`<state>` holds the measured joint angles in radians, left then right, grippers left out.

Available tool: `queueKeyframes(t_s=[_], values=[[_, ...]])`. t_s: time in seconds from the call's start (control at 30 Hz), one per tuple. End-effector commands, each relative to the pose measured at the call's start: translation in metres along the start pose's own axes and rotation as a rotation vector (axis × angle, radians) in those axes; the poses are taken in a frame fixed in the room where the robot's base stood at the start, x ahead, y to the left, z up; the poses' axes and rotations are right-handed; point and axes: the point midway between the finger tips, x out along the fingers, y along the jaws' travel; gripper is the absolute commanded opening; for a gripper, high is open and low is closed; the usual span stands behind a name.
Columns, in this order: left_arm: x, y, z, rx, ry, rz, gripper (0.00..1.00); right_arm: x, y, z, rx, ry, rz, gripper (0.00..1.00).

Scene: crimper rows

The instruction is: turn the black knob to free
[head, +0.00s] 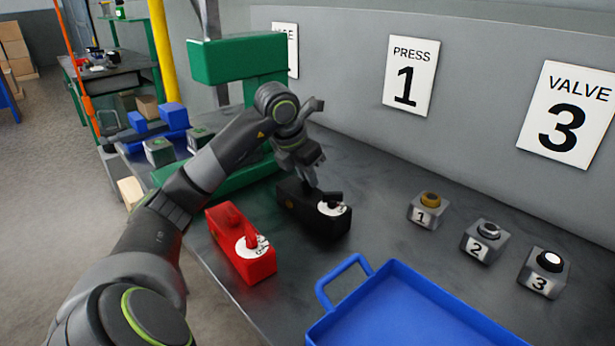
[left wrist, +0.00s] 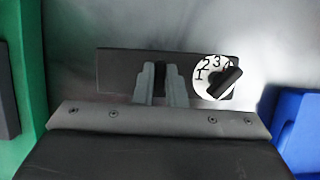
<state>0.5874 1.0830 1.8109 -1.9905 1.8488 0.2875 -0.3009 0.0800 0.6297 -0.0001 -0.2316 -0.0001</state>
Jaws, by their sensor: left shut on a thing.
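A black box (head: 305,214) stands on the grey bench below my left gripper (head: 311,182). On its right end is a white dial (left wrist: 203,84) with the numbers 1, 2, 3 and 4 readable. The black knob (left wrist: 225,84) on the dial is a bar slanting from lower left to upper right, its upper end near the 4. In the left wrist view my left gripper (left wrist: 161,86) is shut on a black upright handle (left wrist: 160,78) of the box, left of the dial and apart from the knob. The handle is mostly hidden by the fingers. My right gripper is out of view.
A red box (head: 243,262) with a similar dial stands in front and left. A blue tray (head: 345,268) lies front right. Numbered buttons 1 (head: 424,213), 2 (head: 482,243) and 3 (head: 541,274) line the right. A green press (head: 235,62) stands behind. Bench between is clear.

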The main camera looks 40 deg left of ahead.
Motion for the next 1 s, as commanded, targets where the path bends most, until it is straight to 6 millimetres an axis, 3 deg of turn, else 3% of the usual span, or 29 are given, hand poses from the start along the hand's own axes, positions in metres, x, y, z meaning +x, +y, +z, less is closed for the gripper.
queueKeyframes(t_s=[0.57,0.6,0.77,1.0], values=[[0.0001,0.0001,-0.0003,-0.034,0.002,0.014,0.0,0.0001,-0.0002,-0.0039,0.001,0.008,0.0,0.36],[0.0001,0.0002,-0.0003,-0.034,0.002,0.014,0.12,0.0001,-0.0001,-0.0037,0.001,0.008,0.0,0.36],[0.0001,0.0001,-0.0002,-0.033,0.002,0.014,0.33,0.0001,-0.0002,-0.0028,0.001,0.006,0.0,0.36],[0.0,0.0001,-0.0001,-0.032,0.001,0.013,0.33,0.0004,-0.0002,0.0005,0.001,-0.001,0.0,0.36]])
